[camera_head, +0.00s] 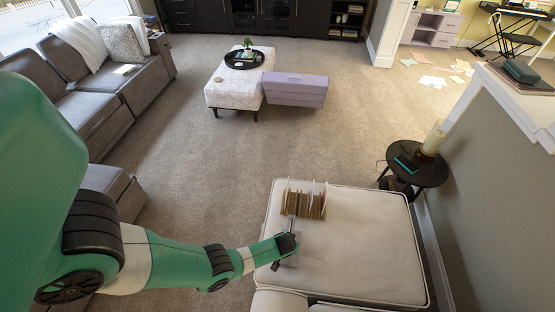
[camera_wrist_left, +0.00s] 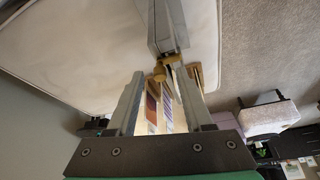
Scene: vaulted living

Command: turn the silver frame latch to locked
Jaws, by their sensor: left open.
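A silver frame part (camera_wrist_left: 165,28) shows as a long metal bar at the top middle of the left wrist view. A brass-coloured knob (camera_wrist_left: 159,73), which looks like part of its latch, sits at the bar's near end. My left gripper (camera_wrist_left: 156,76) is open, with one finger on each side of the knob. I cannot tell whether either finger touches it. In the head view my left gripper (camera_head: 291,224) is at the near side of a wooden slotted rack (camera_head: 304,204) on the cream ottoman (camera_head: 365,240). The latch itself is hidden there. My right gripper is not in view.
A grey sofa (camera_head: 95,100) is at the left. A patterned bench (camera_head: 235,88) and a lilac case (camera_head: 295,88) stand farther back. The carpet between is clear.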

